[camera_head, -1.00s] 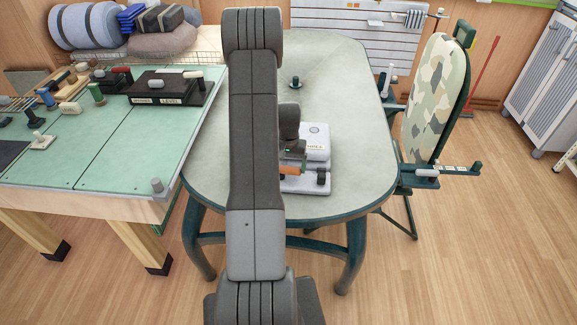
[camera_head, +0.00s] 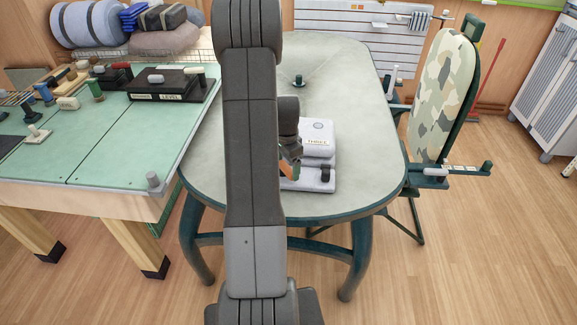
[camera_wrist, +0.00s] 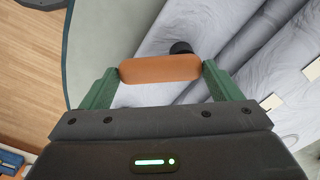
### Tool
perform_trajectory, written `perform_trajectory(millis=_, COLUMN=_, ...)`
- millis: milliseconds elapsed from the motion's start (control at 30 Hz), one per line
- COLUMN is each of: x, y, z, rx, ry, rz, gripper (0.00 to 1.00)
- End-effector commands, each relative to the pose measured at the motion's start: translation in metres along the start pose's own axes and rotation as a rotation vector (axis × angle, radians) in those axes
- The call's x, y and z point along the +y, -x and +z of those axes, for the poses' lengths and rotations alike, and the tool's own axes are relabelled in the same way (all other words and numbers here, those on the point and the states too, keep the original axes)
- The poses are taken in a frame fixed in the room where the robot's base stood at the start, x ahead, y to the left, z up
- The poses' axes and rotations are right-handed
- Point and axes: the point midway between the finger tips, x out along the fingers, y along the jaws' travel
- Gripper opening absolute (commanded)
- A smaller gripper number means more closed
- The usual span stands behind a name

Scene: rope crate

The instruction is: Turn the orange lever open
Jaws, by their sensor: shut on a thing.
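The orange lever (camera_wrist: 160,68) lies across the wrist view between the two green fingers of my gripper (camera_wrist: 161,75). The fingers touch its two ends, and my gripper is shut on it. In the head view a small part of the lever (camera_head: 295,173) shows at the left edge of a pale grey unit (camera_head: 320,155) on the table. The dark wrist hides most of the lever there. A dark knob (camera_wrist: 181,47) sits just behind the lever in the wrist view.
The unit stands on a pale round-ended table (camera_head: 350,100). A green-topped workbench (camera_head: 110,140) with tools is at the left. A camouflage-patterned board (camera_head: 440,95) stands at the right. My arm covers the table's middle left. The table's far part is mostly clear.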

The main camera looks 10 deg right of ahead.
Motion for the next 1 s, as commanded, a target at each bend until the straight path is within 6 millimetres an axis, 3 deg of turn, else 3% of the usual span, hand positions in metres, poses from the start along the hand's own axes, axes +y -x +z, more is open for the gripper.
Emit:
perform_trajectory(millis=300, x=-0.0002, y=0.0001, z=0.0028, rx=0.000, ry=-0.096, rz=0.000, gripper=0.43)
perform_trajectory(millis=767, x=-0.0002, y=0.0006, z=0.0030, rx=0.000, ry=-0.108, rz=0.000, gripper=0.43)
perform_trajectory(millis=800, x=-0.0002, y=0.0006, z=0.0030, rx=0.000, ry=-0.108, rz=0.000, gripper=0.88)
perform_trajectory(millis=867, x=-0.0002, y=0.0005, z=0.0030, rx=0.000, ry=-0.108, rz=0.000, gripper=1.00)
perform_trajectory(millis=1000, x=-0.0003, y=0.0004, z=0.0030, rx=0.000, ry=-0.108, rz=0.000, gripper=1.00)
